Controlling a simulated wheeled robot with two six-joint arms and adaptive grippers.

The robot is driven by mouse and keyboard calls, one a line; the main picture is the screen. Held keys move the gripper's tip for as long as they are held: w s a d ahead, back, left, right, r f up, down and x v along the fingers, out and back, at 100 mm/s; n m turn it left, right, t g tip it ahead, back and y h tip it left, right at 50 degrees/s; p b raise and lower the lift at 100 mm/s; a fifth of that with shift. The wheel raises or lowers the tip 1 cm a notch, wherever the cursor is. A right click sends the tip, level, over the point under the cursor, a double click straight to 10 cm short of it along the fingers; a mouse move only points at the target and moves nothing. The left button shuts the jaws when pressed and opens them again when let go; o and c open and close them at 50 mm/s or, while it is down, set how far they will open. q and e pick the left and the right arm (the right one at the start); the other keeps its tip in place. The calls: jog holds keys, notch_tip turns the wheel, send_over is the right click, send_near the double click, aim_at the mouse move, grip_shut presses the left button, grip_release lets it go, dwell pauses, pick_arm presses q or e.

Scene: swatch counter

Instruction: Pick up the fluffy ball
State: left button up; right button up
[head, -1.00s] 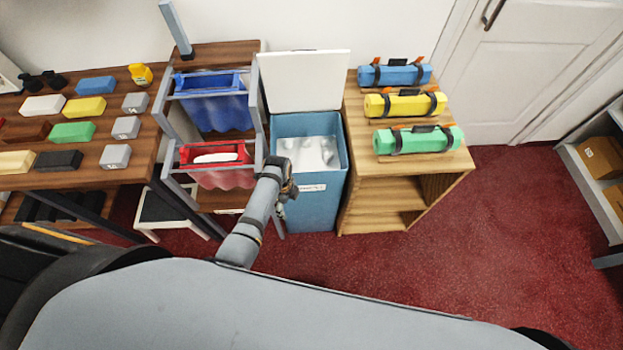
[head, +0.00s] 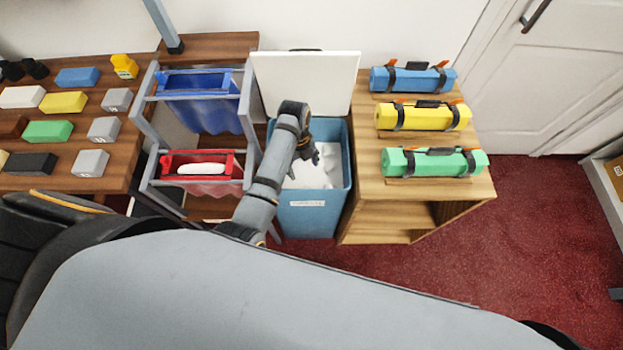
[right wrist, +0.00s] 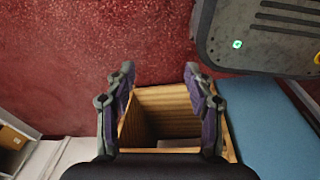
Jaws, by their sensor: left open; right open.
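I cannot make out a fluffy ball for certain. A blue bin (head: 311,215) with its white lid (head: 306,82) up holds white, lumpy contents (head: 325,172), partly hidden by my left arm. My left gripper (head: 312,152) is over the bin's opening, open; I cannot tell how high it is above the white contents. My right gripper (right wrist: 160,80) shows in the right wrist view with its two purple-padded fingers apart and nothing between them. A wooden shelf unit (right wrist: 165,97) is beyond these fingers.
Left of the bin, a grey rack holds a blue bag (head: 210,110) and a red basket (head: 167,178) with a white oval thing (head: 202,169). Right of it, a wooden shelf (head: 390,225) bears blue, yellow and green rolls. Coloured blocks lie on the left table. Red floor is open at right.

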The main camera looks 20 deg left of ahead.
aim_at(307, 187)
pick_arm(q)
notch_tip(307, 187, down, 5)
jog(key=b, duration=0.4)
jog(key=shift+s+r, duration=0.1)
jog(key=shift+r, duration=0.05)
jog(key=shift+w, duration=0.2)
jog(key=shift+f, duration=0.45)
jog(key=f, duration=0.4)
jog(key=shift+s+d+b, duration=0.2)
jog(key=shift+s+b, duration=0.05)
jog(key=shift+b, duration=0.05)
jog(key=f, duration=0.3)
jog(key=f+b, duration=0.1)
jog(key=f, duration=0.1)
jog(key=shift+w+d+f, duration=0.1)
jog(key=shift+d+f, duration=0.15)
jog(key=shift+d, duration=0.15)
jog(key=c, duration=0.8)
pick_arm(e)
notch_tip(307, 187, down, 6)
jog(key=shift+s+f, duration=0.15)
jog(key=shift+f, duration=0.05)
